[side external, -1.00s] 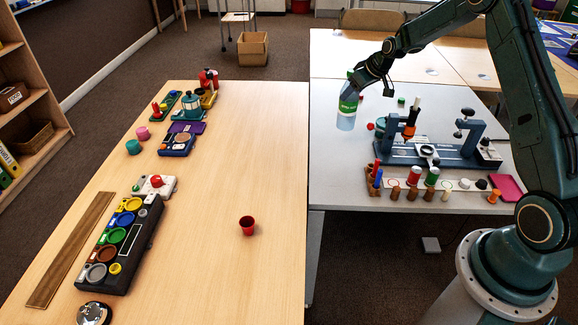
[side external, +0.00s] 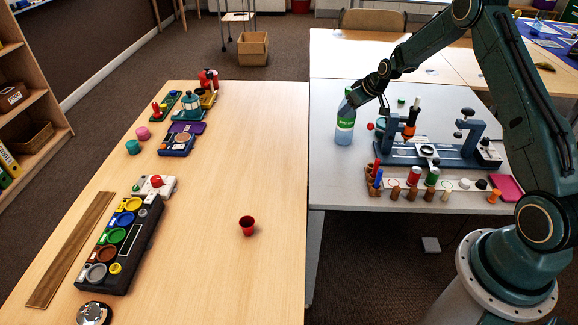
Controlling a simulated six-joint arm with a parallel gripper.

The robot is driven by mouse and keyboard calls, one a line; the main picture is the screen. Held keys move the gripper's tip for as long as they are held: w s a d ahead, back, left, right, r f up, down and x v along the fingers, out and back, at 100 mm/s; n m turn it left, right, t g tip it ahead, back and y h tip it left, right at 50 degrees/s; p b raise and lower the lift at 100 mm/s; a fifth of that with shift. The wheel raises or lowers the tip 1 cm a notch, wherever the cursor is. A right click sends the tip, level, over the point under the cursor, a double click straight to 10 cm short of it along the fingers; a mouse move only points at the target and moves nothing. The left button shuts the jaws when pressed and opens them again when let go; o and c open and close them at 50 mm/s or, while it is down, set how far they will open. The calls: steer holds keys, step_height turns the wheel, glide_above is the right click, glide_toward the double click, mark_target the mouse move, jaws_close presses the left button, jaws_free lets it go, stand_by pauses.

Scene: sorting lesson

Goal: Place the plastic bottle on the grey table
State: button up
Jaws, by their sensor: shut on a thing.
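The plastic bottle (side external: 345,128) is clear with a green and white label. It is upright at the left part of the grey table (side external: 335,185), and its base looks to be on or very close to the tabletop. My gripper (side external: 351,97) is shut on the bottle's upper part.
A blue apparatus (side external: 455,156) stands just right of the bottle. A rack (side external: 408,191) with several coloured pegs lies along the table's front edge, with a pink tray (side external: 507,187) at its right end.

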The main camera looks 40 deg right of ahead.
steer(key=shift+f, duration=0.1)
steer(key=o, duration=1.2)
steer(key=v, duration=1.2)
